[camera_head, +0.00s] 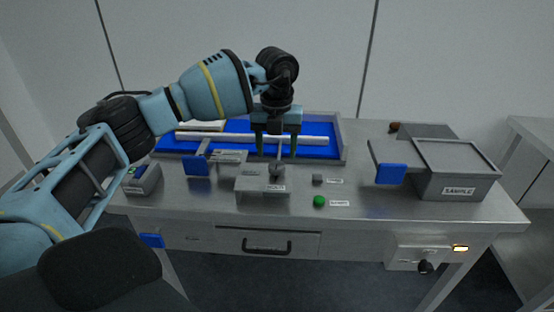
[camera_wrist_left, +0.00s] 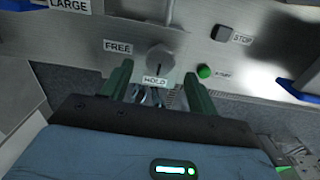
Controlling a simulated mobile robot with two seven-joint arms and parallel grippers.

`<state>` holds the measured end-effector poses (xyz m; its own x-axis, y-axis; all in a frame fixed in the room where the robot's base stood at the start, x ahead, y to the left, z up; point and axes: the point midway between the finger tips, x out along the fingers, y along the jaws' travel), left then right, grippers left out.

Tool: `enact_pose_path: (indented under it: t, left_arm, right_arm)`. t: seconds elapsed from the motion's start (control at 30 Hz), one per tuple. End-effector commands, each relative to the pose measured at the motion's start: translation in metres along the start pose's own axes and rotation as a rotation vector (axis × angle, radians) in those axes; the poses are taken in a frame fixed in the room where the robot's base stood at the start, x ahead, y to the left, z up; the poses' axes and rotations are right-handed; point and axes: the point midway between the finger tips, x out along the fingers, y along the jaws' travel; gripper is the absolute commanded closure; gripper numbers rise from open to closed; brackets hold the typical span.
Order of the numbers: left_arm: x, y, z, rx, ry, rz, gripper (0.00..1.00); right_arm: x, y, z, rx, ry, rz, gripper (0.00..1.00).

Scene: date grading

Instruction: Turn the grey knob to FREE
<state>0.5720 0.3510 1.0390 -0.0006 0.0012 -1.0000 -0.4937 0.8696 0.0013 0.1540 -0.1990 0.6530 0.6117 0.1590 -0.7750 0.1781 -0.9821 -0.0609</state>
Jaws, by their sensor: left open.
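The grey knob (camera_head: 276,170) stands on a small metal panel (camera_head: 250,184) at the middle of the bench. In the left wrist view the round knob (camera_wrist_left: 160,58) has a HOLD label (camera_wrist_left: 155,81) on its near side and a FREE label (camera_wrist_left: 118,47) to its left. A short dark mark on the knob seems to face HOLD. My left gripper (camera_head: 276,153) points down above the knob, open, with its green fingers to either side of it. In the wrist view the fingertips appear just short of the knob, and I see no contact. My right gripper is not in view.
A grey STOP button (camera_head: 317,179) and a green button (camera_head: 319,201) sit right of the knob. A blue-lined tray (camera_head: 342,150) lies behind. A SAMPLE box (camera_head: 458,188) with a blue-ended flap (camera_head: 391,174) stands at right. Another blue tab (camera_head: 196,166) is left of the knob.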

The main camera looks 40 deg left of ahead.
Motion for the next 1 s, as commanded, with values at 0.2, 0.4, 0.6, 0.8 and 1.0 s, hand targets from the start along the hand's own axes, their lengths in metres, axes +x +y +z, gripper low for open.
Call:
enact_pose_path:
  t: [0.2, 0.4, 0.6, 0.8, 1.0]
  left_arm:
    - [0.028, 0.000, 0.000, 0.000, 0.001, 0.000, 0.40]
    - [0.037, 0.000, 0.000, 0.001, 0.000, -0.001, 0.40]
    - [0.037, 0.000, 0.000, 0.001, 0.000, -0.002, 0.40]
    - [0.037, 0.000, 0.000, 0.001, 0.000, -0.002, 0.62]
    - [0.037, 0.000, 0.000, 0.001, 0.000, -0.002, 0.85]
  right_arm:
    - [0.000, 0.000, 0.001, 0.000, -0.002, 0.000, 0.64]
    - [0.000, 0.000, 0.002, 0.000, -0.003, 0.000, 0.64]
    - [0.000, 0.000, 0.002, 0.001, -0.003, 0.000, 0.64]
    - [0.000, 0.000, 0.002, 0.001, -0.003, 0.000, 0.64]
    - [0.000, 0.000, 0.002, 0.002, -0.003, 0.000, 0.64]
